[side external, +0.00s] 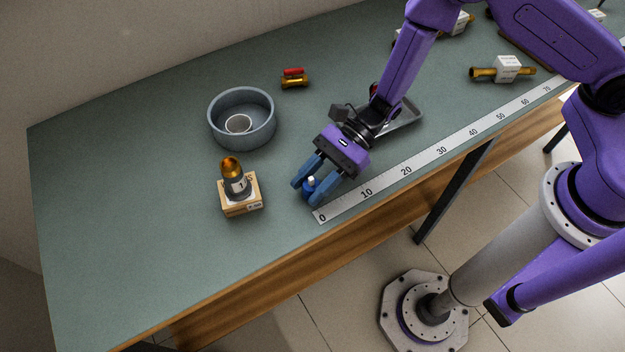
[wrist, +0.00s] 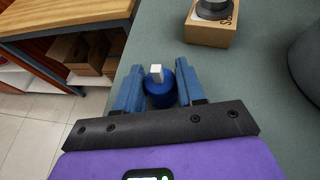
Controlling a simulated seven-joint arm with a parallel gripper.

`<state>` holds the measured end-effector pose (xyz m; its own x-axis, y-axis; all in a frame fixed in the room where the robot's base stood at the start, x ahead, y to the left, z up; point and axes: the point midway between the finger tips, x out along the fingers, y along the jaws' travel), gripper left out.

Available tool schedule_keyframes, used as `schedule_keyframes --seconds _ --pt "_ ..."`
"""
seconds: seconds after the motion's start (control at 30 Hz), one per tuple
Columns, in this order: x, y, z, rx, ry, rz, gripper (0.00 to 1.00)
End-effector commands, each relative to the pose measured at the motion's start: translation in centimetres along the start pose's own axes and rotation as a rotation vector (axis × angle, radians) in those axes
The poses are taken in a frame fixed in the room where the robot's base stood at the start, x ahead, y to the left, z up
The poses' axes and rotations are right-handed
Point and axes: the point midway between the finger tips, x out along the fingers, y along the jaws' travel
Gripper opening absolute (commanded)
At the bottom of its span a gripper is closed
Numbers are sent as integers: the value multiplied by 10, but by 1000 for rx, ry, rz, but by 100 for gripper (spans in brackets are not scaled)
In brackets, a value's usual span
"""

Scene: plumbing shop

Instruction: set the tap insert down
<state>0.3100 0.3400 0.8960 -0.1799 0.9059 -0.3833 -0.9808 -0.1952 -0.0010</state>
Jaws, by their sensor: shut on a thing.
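The tap insert is a small blue round piece with a white tip; it shows between my gripper's fingers in the wrist view (wrist: 161,92) and in the side external view (side external: 310,185). My gripper (side external: 306,189) has two blue fingers shut on the tap insert, one on each side of it. In the wrist view my gripper (wrist: 159,88) points toward the green bench top, with the white tip facing the camera. The gripper is low over the bench near its front edge, close to the ruler's zero end. I cannot tell whether the insert touches the bench.
A wooden block (side external: 241,205) holding an orange-topped fitting stands left of my gripper. A grey round bowl (side external: 231,137) with a ring inside is behind it. A ruler (side external: 400,171) lies along the front edge. A red-handled valve (side external: 294,80) lies farther back. The bench's left front is clear.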

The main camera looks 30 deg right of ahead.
Motion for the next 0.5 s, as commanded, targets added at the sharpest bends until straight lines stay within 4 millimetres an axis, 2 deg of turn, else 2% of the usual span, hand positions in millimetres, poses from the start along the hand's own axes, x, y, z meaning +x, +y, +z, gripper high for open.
schedule_keyframes --seconds 0.17,0.2,0.27,0.5 --pt "1 0 -2 1 0 1 9" --pt "1 0 -2 1 0 1 48" --pt "1 0 -2 1 0 1 66" --pt "1 0 -2 1 0 0 66"
